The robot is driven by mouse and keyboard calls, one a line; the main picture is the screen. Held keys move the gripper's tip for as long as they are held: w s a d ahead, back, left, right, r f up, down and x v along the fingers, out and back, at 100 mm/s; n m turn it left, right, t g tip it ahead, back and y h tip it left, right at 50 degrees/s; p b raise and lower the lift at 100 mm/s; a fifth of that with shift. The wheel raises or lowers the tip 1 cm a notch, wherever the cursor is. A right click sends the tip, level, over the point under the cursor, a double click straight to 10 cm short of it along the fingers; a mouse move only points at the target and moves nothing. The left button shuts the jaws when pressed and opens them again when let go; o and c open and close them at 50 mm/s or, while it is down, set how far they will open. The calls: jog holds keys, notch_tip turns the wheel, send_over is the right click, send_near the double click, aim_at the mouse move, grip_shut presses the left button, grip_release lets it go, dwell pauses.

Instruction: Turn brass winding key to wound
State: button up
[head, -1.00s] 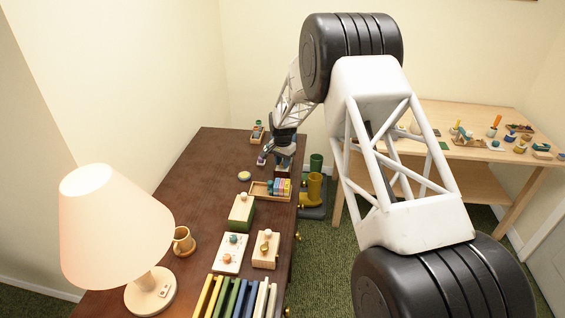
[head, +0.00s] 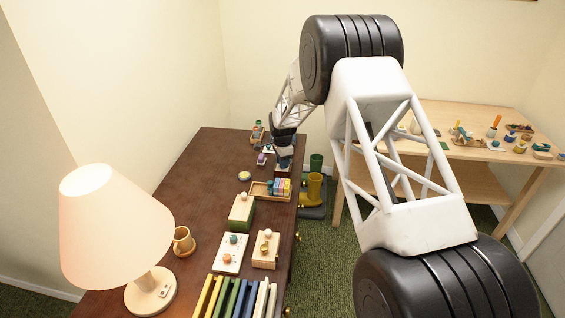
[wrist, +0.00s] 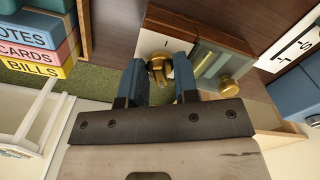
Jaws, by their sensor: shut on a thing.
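The brass winding key (wrist: 158,66) shows in the wrist view, on the pale face of a small wooden box (wrist: 205,32). My gripper (wrist: 160,82) has its two blue fingers on either side of the key and is shut on it. The fingers hide part of the key, and I cannot read its turned position. A round brass knob (wrist: 229,87) sits on the same box to the right. In the head view my gripper (head: 284,162) is at the far right edge of the dark dresser, and the key is hidden there.
A tray of coloured blocks (head: 262,190) stands nearer on the dresser; lettered blocks (wrist: 38,45) also show in the wrist view. A white card with markings (wrist: 292,45) lies right of the box. A lamp (head: 118,225) stands at front left.

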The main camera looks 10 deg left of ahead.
jog(key=o, duration=0.9)
jog(key=shift+o, duration=0.2)
jog(key=shift+r, duration=3.85)
